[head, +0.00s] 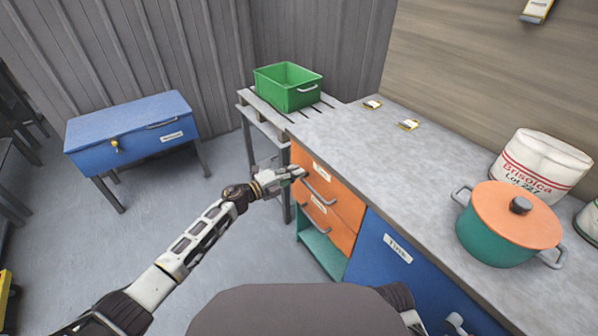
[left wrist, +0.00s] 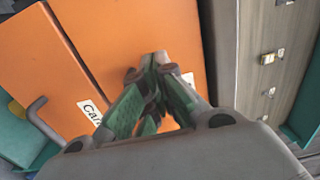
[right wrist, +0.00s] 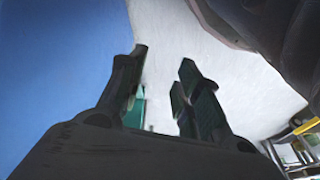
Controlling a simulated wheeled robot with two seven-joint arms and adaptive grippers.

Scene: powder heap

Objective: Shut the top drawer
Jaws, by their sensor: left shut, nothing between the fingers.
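The top drawer (head: 340,196) has an orange front with a grey bar handle and a white label, just under the grey counter. It looks about level with the orange drawer below; any small gap is too fine to tell. My left gripper (head: 299,173) is shut and empty at the left part of the top drawer's front. In the left wrist view its closed fingertips (left wrist: 158,62) are against or very close to the orange front (left wrist: 130,30); contact cannot be told. My right gripper (right wrist: 160,80) is open and empty, low beside the blue cabinet front (right wrist: 60,70).
A teal open shelf (head: 322,250) lies below the drawers. The counter (head: 380,150) carries a lidded pot (head: 497,245) and a white sack (head: 540,165). A green crate (head: 287,88) stands on a slatted table behind. A blue chest (head: 130,130) stands left; floor between is clear.

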